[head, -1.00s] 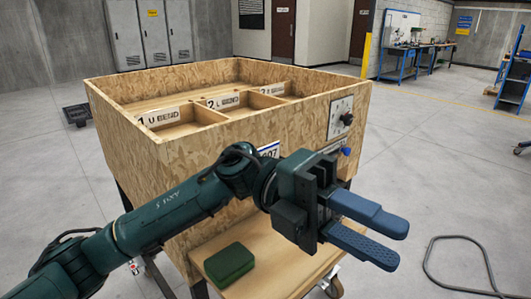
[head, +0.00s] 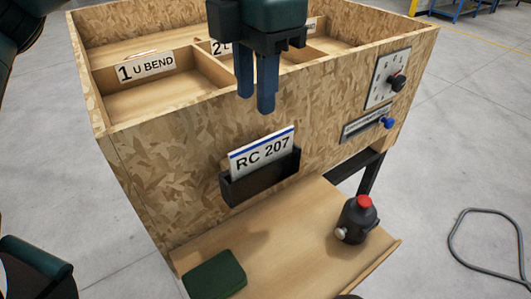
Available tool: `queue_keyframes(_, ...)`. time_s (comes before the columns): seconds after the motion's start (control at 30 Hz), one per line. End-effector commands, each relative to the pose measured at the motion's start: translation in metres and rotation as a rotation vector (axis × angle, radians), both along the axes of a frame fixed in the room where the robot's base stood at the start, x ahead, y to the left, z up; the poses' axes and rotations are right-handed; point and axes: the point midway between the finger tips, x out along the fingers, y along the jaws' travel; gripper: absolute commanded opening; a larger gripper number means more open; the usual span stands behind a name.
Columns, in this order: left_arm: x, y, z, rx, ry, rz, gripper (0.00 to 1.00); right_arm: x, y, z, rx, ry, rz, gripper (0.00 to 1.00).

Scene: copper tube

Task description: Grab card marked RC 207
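The white card marked RC 207 (head: 262,152) has a blue stripe and stands in a black holder (head: 262,182) on the front of the wooden box. Its lower part is hidden in the holder. My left gripper (head: 256,104) points down above the card, apart from it, with its two blue fingers slightly spread and nothing seen between them. My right gripper is not in view.
The chipboard box (head: 170,170) has compartments labelled 1 U BEND (head: 145,67) and 2. A dial panel (head: 388,78) and a blue knob (head: 387,122) are on its front right. On the shelf (head: 275,250) are a green block (head: 214,275) and a red-topped black device (head: 357,219).

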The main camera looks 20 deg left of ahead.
Motion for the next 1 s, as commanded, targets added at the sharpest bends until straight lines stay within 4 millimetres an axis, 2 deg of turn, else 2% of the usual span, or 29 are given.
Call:
queue_keyframes(0.13, 0.0, 0.0, -0.025, 0.0, 0.003, -0.001, 0.31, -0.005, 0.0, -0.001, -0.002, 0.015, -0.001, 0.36)
queue_keyframes(0.3, 0.0, -0.001, -0.039, -0.002, 0.002, -0.002, 0.31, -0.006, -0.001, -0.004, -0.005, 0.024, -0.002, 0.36)
queue_keyframes(0.43, 0.0, -0.003, -0.049, -0.002, 0.003, -0.002, 0.31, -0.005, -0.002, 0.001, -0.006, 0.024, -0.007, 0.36)
queue_keyframes(0.57, 0.002, -0.008, -0.068, -0.001, 0.005, -0.003, 0.31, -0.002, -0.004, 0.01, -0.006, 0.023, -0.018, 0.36)
queue_keyframes(0.7, 0.002, -0.008, -0.087, -0.003, 0.003, -0.003, 0.31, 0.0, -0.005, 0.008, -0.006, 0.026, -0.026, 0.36)
queue_keyframes(1.0, 0.002, -0.008, -0.092, -0.004, 0.001, -0.003, 0.3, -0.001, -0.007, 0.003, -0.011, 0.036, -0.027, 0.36)
